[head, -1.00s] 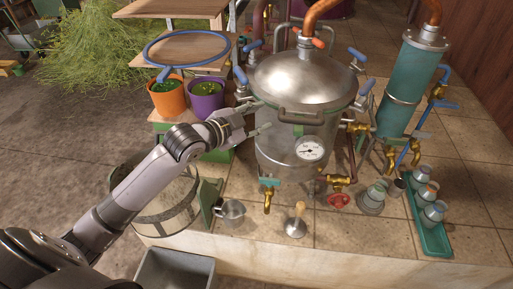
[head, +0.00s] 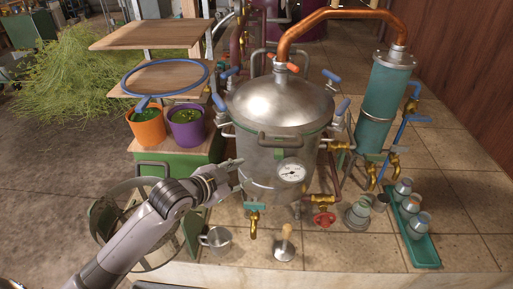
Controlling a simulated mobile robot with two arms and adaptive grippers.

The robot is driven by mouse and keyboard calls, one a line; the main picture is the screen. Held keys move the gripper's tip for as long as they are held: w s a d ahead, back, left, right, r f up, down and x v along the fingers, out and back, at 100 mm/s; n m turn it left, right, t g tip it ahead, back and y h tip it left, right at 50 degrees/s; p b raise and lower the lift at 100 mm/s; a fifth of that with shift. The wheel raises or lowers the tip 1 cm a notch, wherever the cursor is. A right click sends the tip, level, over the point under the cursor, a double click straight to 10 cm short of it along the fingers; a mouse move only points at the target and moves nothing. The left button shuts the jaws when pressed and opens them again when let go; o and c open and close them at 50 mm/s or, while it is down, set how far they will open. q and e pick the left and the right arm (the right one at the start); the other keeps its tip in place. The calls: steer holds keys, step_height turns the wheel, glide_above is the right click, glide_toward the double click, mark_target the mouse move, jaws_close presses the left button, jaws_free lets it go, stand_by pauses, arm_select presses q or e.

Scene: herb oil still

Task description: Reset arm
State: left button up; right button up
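My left gripper (head: 235,173) reaches in from the lower left, beside the left side of the steel still (head: 278,155). Its fingers look parted and I see nothing between them. Whether a finger touches the still's wall I cannot tell. The still has a domed lid (head: 278,105), orange-tipped and blue-handled clamps, and a round gauge (head: 291,172) on its front. My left forearm covers part of a round metal basket (head: 112,225) at the lower left. My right gripper is not in view.
A steel mug (head: 216,240) and a wooden-handled tool (head: 284,248) stand near the tiled front edge. A green tray (head: 420,252) holds several small vessels at right. Orange (head: 147,128) and purple (head: 186,130) pots stand behind my gripper. Tiles at far right are clear.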

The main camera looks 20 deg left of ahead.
arm_select(q)
steer(key=s+d+f+n+g+y, duration=0.1)
steer(key=s+f+n+g, duration=0.15)
steer(key=s+f, duration=0.45)
steer(key=s+d+f+n+g+y, duration=0.1)
steer(key=s+f+n+g, duration=0.15)
steer(key=s, duration=0.85)
steer(key=s+d+f+n+g+y, duration=0.1)
steer(key=s+f+n+g, duration=0.1)
steer(key=s+f+g, duration=0.5)
steer(key=s+f+t, duration=0.1)
steer(key=s+f, duration=0.1)
steer(key=f, duration=1)
steer(key=s+f+t, duration=0.1)
steer(key=s+f, duration=0.1)
steer(key=f, duration=1.1)
steer(key=s+a+f, duration=0.1)
steer(key=s+f, duration=0.7)
steer(key=s+a+f+g, duration=0.1)
steer(key=s+a+f, duration=0.1)
steer(key=s+f, duration=0.6)
steer(key=shift+s+a+y, duration=0.25)
steer(key=shift+s+y, duration=0.05)
